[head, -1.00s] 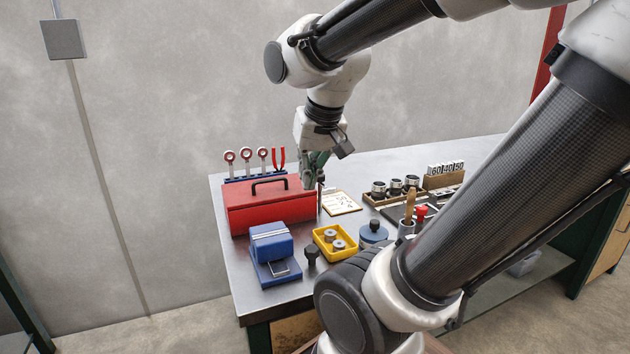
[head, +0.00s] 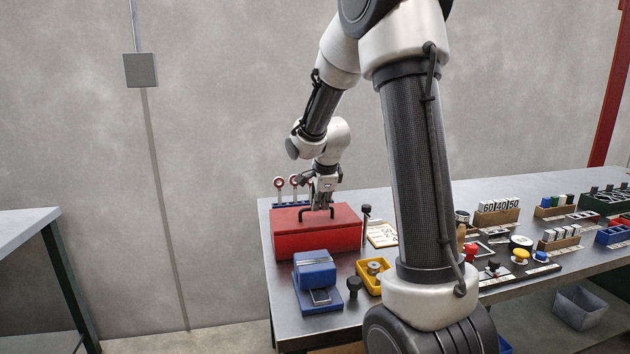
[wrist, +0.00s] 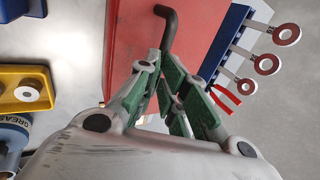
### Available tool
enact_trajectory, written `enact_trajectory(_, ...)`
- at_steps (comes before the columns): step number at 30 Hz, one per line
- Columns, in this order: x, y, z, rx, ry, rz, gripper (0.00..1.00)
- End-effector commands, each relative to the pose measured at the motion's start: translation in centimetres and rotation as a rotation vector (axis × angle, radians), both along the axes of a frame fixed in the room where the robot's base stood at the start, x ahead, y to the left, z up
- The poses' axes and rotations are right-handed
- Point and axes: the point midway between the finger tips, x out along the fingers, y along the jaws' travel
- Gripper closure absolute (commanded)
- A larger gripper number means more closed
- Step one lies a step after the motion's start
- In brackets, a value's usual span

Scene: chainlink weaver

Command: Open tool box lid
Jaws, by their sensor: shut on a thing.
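The red tool box (head: 300,240) stands at the left end of the workbench, and its lid looks closed. A dark handle (head: 301,211) rises from the lid's top. My gripper (head: 322,203) is over the lid at this handle, its fingers pointing down. In the wrist view my gripper (wrist: 165,82), with green-padded fingers, is shut on the handle (wrist: 168,25). One bent end of the handle sticks out past the fingers, and the rest is hidden behind them. The red lid (wrist: 135,45) fills the area beyond the fingers.
A blue rack (wrist: 225,42) with ring wrenches and red pliers (wrist: 225,98) stands close behind the box. A blue device (head: 315,270), a yellow tray (head: 362,280) and a dark knob (head: 354,285) stand in front. A clipboard (head: 382,235) lies to the right.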

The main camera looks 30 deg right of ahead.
Motion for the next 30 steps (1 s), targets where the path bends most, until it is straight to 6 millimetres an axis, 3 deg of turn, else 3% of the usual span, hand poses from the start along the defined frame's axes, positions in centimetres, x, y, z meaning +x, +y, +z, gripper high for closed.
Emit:
enact_trajectory(1, 1.3, 0.0, 0.6, 0.006, -0.007, 0.005, 0.97)
enact_trajectory(6, 3.1, -0.3, 2.6, 0.028, 0.054, 0.009, 0.52)
enact_trajectory(8, 3.7, -0.5, 3.2, 0.035, 0.079, 0.009, 0.61)
enact_trajectory(13, 5.8, -1.2, 4.7, 0.053, 0.147, 0.01, 1.0)
enact_trajectory(22, 10.2, -2.6, 6.1, 0.086, 0.262, 0.008, 1.0)
enact_trajectory(30, 14.3, -3.8, 5.6, 0.114, 0.362, 0.009, 1.0)
